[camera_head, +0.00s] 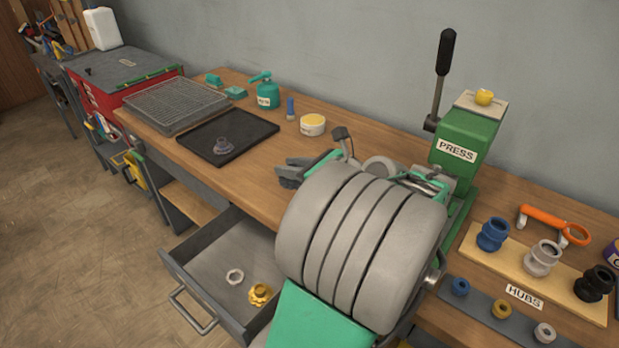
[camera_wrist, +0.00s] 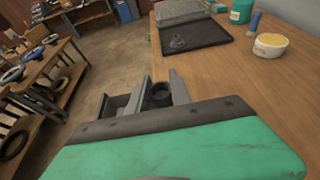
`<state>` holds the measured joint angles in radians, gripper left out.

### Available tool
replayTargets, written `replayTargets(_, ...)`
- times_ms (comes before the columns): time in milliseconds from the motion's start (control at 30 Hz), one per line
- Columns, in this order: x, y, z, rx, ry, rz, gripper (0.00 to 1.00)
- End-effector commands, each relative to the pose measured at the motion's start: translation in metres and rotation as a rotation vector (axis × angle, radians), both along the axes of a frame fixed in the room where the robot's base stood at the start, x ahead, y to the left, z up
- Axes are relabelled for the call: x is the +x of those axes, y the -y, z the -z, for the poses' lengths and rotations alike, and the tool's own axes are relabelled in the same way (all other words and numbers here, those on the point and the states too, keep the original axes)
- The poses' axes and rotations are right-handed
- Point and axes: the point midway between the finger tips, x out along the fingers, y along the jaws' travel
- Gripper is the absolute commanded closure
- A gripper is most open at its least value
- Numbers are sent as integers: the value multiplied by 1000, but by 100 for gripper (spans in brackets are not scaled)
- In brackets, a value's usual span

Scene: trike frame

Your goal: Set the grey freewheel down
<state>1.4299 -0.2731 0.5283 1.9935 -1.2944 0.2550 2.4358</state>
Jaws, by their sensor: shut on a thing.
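My gripper (camera_wrist: 160,88) is shut on a dark grey ring-shaped part, the grey freewheel (camera_wrist: 161,94), in the wrist view. In the head view my gripper (camera_head: 290,174) is at the front part of the bench, to the right of the black tray (camera_head: 190,152); the held part cannot be made out there, and my arm hides much of the area behind. A grey stepped part (camera_head: 222,146) sits in the black tray and also shows in the wrist view (camera_wrist: 178,42).
An open drawer (camera_head: 195,262) below the bench holds a pale ring (camera_head: 235,276) and a gold toothed part (camera_head: 260,294). A white tub (camera_head: 312,125), a teal bottle (camera_head: 267,94) and a green press (camera_head: 463,140) stand on the bench. Bare wood lies right of the tray.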

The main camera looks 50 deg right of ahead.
Motion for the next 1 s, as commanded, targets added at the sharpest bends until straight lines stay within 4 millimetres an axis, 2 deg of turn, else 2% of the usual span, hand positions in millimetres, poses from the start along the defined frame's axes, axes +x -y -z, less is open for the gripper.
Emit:
replayTargets(333,55,71,42,1,1,-1,100)
replayTargets(500,74,94,80,3,1,1,100)
replayTargets(733,85,109,102,2,1,2,100)
replayTargets(867,84,108,125,3,1,2,100)
replayTargets(1000,84,109,128,-2,2,2,100)
